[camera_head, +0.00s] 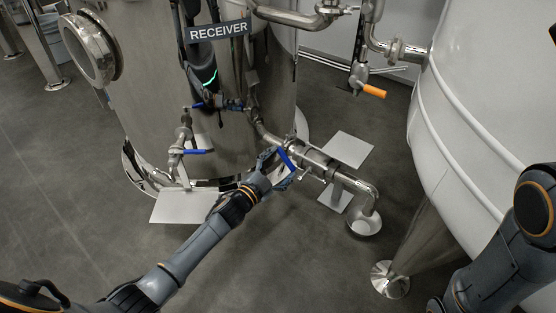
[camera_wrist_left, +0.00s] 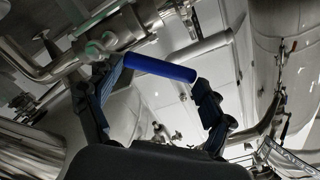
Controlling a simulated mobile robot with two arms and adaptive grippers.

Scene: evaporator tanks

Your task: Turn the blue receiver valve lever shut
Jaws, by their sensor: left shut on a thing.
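The receiver tank (camera_head: 155,110) is a shiny steel vessel with a RECEIVER sign (camera_head: 218,30). Its outlet pipe carries a valve with a blue lever (camera_head: 288,158), which slants down to the right in the head view. My left gripper (camera_head: 277,171) is at this lever with its fingers around it, shut on it. In the left wrist view, the blue lever (camera_wrist_left: 160,68) lies across between the two fingers of my left gripper (camera_wrist_left: 158,88), below the steel valve body (camera_wrist_left: 108,32). My right gripper is out of view.
Smaller blue levers sit on side pipework (camera_head: 194,151) left of the valve. An orange-handled lever (camera_head: 373,91) hangs at upper right. The outlet pipe bends down over a round cup (camera_head: 363,226). A large white tank (camera_head: 480,110) stands at right. Floor at front is clear.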

